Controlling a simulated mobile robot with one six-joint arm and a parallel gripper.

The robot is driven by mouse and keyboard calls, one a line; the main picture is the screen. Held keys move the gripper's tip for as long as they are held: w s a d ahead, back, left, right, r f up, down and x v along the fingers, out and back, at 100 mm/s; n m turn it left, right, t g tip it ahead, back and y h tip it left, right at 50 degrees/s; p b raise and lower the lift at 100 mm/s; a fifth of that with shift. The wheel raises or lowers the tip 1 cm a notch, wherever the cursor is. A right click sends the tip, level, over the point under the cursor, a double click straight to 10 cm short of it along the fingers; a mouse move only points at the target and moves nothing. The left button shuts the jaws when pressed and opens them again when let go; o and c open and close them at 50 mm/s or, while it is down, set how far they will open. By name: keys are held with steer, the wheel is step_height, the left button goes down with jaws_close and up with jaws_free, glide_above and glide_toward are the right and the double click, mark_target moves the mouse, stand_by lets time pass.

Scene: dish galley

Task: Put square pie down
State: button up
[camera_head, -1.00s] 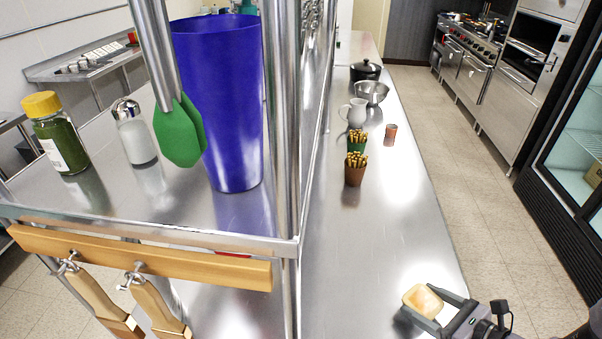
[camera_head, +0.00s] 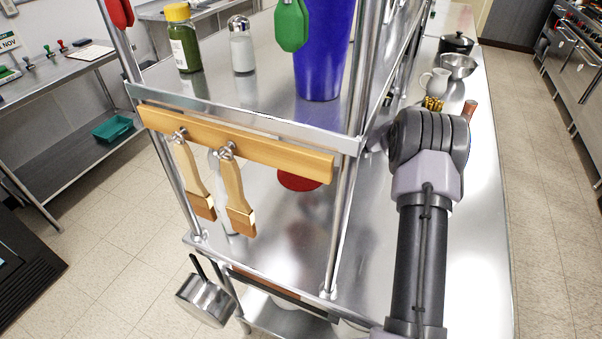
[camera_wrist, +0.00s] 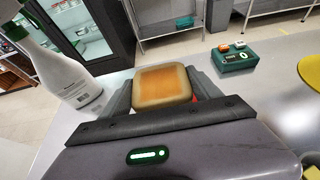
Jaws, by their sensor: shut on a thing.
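The square pie (camera_wrist: 162,86) is golden with a browner top and shows in the wrist view between my gripper's two fingers. My gripper (camera_wrist: 165,92) is shut on it, one finger on each side. A pale counter surface lies beyond and below it in the wrist view; I cannot tell whether the pie touches it. In the head view my arm stands over the steel counter (camera_head: 350,270), and the gripper and pie are hidden behind it.
In the wrist view a white bottle (camera_wrist: 62,75) stands close at left, a green box (camera_wrist: 233,60) at right and a yellow round thing (camera_wrist: 311,72) at the right edge. In the head view shelf posts and hanging brushes (camera_head: 238,200) are left of my arm. A pot (camera_head: 455,44) stands farther back.

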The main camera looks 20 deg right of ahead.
step_height(320, 180, down, 10)
steer(key=b, duration=0.3)
steer(key=shift+r, duration=0.1)
steer(key=shift+b, duration=0.3)
steer(key=shift+f, duration=0.2)
steer(key=o, duration=1.7)
steer(key=shift+r, duration=0.15)
steer(key=p+v, duration=0.3)
steer(key=v, duration=0.8)
steer(key=shift+r, duration=0.25)
steer(key=shift+s+d+r, duration=0.1)
steer(key=shift+s+d, duration=0.2)
steer(key=shift+d, duration=0.05)
